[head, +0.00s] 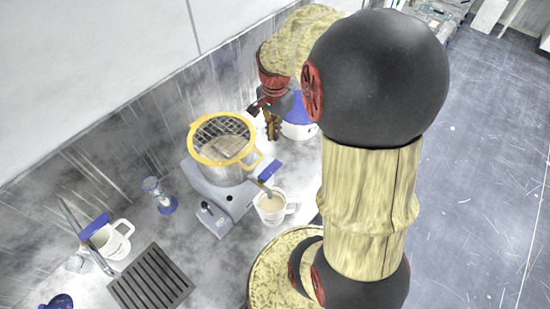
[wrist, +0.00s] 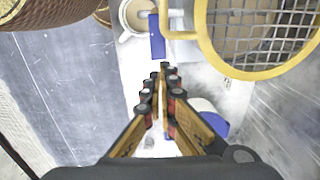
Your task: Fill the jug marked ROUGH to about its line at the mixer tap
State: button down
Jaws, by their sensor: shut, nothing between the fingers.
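A white jug (head: 112,240) with a blue piece at its rim stands at the left, beside the silver tap (head: 75,220). A second white jug (head: 270,207) holds beige liquid and a blue-handled tool; it also shows at the top of the wrist view (wrist: 135,18). A white and blue vessel (head: 298,128) stands behind my gripper, partly hidden. I cannot read which one is marked ROUGH. My gripper (head: 273,134) points down over the counter, right of the yellow-rimmed basket. In the wrist view its fingers (wrist: 166,70) are together with nothing between them.
The yellow-rimmed mesh basket (head: 190,143) sits on a grey machine (head: 215,190) between my gripper and the tap. A dark drain grille (head: 150,278) lies below the tap. A small blue and clear item (head: 158,195) stands by the back wall. Counter between grille and machine is clear.

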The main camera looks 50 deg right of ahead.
aim_at(277, 162)
jog(key=shift+f, duration=0.1)
notch_tip(277, 162, down, 14)
jog(key=shift+r+p, duration=0.1)
jog(key=shift+p, duration=0.85)
jog(key=f+y, duration=0.1)
jog(key=d+f+y, duration=0.1)
jog(key=shift+f+y+b, duration=0.15)
jog(key=shift+y+b, duration=0.15)
jog(key=shift+b, duration=0.1)
jog(key=shift+f+y+b, duration=0.45)
jog(key=shift+f+y, duration=0.15)
jog(key=shift+f, duration=0.05)
jog(key=shift+r, duration=0.15)
jog(key=shift+r+p, duration=0.65)
jog(key=shift+r, duration=0.15)
